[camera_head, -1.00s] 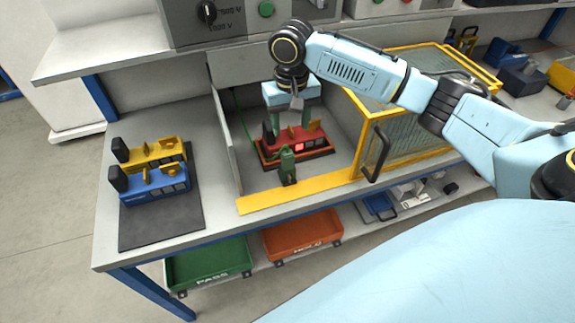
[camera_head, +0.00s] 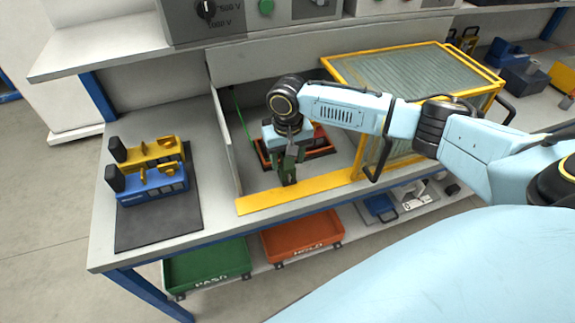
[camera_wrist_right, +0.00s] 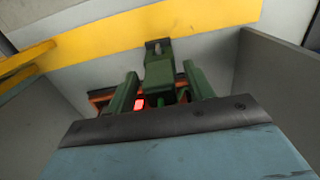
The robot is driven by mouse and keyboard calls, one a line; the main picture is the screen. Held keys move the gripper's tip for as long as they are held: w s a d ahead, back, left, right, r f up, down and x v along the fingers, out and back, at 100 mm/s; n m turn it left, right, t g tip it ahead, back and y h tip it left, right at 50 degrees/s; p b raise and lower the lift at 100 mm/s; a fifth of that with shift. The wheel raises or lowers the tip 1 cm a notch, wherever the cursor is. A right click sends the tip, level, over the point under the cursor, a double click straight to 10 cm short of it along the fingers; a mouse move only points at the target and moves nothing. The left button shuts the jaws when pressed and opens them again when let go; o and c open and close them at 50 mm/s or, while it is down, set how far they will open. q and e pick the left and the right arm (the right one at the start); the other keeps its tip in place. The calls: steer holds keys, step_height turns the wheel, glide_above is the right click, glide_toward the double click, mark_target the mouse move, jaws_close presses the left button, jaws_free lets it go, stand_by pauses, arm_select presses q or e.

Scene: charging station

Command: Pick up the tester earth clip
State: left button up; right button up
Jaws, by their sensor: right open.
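The earth clip, a small dark green clip (camera_head: 288,173), stands upright just behind the yellow strip at the bay's front edge. It also shows in the right wrist view (camera_wrist_right: 158,68). My right gripper (camera_head: 283,158) has come down close over it. The gripper is open; in the wrist view its two green fingers (camera_wrist_right: 160,84) are apart, with the clip between and just beyond them. I cannot tell whether they touch it. My left gripper is not in view.
A red device in an orange frame (camera_head: 321,147) lies behind my gripper, partly hidden. Grey side walls (camera_head: 228,150) bound the bay. A yellow-framed guard (camera_head: 405,75) stands right. Blue and yellow devices (camera_head: 150,187) sit on a dark mat at left. A green cable (camera_head: 240,118) runs along the left wall.

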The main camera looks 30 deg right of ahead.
steer(key=c, duration=1.1)
